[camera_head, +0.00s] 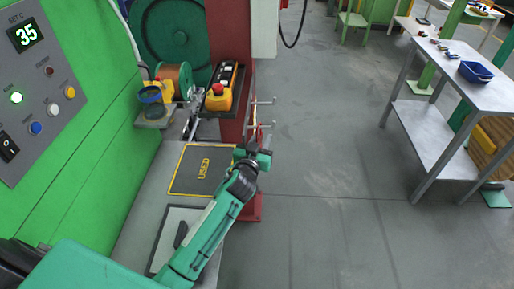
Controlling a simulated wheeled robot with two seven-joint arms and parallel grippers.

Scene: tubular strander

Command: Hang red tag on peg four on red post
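The dark red post (226,40) stands left of centre, with several thin metal pegs (264,101) sticking out to the right from its side. My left arm comes in from the lower left. My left gripper (261,143) is at the post's right side, level with the lower pegs. A small red piece (258,131) shows just above the gripper; it may be the red tag, but it is too small to be sure. I cannot tell whether the fingers are open or shut, or whether they touch it. My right gripper is out of view.
A table with a blue bin (476,72) stands right; the middle floor is clear.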

